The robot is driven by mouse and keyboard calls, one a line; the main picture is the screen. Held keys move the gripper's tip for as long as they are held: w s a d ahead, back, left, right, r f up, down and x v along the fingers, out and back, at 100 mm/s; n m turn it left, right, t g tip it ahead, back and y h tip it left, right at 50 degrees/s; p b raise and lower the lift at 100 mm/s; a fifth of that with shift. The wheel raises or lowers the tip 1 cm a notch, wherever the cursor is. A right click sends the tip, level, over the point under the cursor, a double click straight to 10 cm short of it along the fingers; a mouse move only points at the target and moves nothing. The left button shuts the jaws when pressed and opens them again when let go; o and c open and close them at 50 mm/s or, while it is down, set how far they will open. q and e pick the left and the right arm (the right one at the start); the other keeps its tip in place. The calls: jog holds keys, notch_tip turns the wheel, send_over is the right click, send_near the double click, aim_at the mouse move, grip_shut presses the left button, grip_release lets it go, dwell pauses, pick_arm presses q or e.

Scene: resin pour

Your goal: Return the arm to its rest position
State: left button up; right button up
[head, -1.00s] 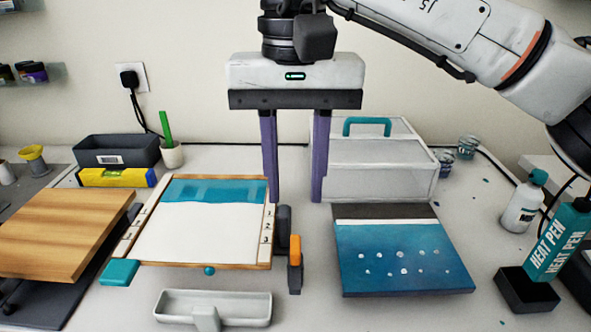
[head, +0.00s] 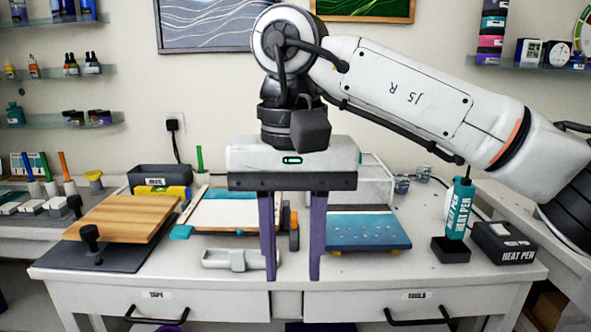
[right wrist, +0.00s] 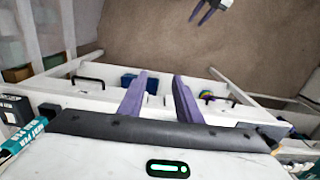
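My right gripper (head: 292,276) hangs fingers down on a raised arm that comes in from the right in the head view. Its two purple fingers are wide apart with nothing between them, in front of the middle of the workbench. In the right wrist view the same fingers (right wrist: 160,92) are apart and empty, with drawer fronts and floor behind them. My left gripper (right wrist: 208,12) shows small at the top of the right wrist view, over the floor, its dark purple fingers apart. It is not in the head view.
The workbench (head: 140,263) holds a wooden board (head: 120,218), a framed white-and-teal panel (head: 222,212), a blue panel (head: 368,232), a grey tray (head: 222,261) and a heat pen box (head: 505,240). Drawers (head: 190,306) are below.

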jog(key=s+a+f+m+g+y, duration=0.3)
jog(key=s+a+m+g+y, duration=0.6)
jog(key=a, duration=0.7)
jog(key=w+d+m+t+y, duration=0.3)
jog(key=w+m+t+y, duration=0.35)
jog(key=m, duration=0.65)
jog(key=w+d+m+t+y, duration=0.3)
jog(key=m+t+y, duration=0.65)
jog(key=m, duration=0.25)
jog(key=w+d+f+m+t+h, duration=0.2)
jog(key=d+f+m+t+h, duration=0.45)
jog(key=f+m, duration=0.5)
jog(key=w+d+f+m+t+h, duration=0.35)
jog(key=d+f+m+h, duration=0.35)
jog(key=f+m+h, duration=0.4)
jog(key=s+d+f+m+g+h, duration=0.2)
jog(key=s+d+f+m+g, duration=0.2)
jog(key=s+f, duration=0.6)
jog(key=s+d+f+m+g+h, duration=0.3)
jog(key=s+d+f+m, duration=0.5)
jog(key=s+f, duration=0.3)
notch_tip(320, 180, down, 3)
jog(key=shift+d+f+m+g, duration=0.1)
jog(key=shift+d+m+g, duration=0.3)
jog(key=shift+m+g, duration=0.35)
